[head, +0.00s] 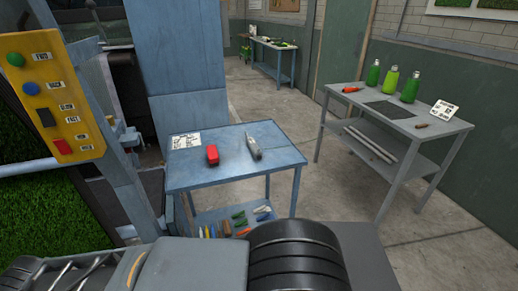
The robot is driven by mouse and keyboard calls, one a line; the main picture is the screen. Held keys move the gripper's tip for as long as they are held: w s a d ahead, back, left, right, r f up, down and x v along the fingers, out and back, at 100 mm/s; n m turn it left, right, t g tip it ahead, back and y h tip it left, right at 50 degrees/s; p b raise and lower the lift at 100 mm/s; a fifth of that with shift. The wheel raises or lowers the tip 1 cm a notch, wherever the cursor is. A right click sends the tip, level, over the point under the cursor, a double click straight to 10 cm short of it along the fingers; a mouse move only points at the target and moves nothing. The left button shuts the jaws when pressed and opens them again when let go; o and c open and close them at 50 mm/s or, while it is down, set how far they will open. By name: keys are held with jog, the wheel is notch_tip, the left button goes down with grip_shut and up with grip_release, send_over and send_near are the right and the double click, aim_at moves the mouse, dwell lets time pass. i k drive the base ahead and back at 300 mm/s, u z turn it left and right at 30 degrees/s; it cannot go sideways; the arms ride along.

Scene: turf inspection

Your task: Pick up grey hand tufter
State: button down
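A grey elongated hand tool (254,147), which looks like the hand tufter, lies on the top of a small blue table (232,173). It lies at a slant, to the right of a red object (213,155), with a gap between them. Nothing covers it. My arm's grey and black parts show along the bottom edge, in front of the table. My gripper's fingertips do not show in the head view.
A white printed card (185,141) lies on the blue table; its lower shelf holds several small tools. A grey table (395,118) with green bottles stands at the right. A yellow control panel (72,140) stands at the left. Concrete floor is clear between the tables.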

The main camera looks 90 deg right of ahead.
aim_at(254, 148)
jog(key=z, duration=3.2)
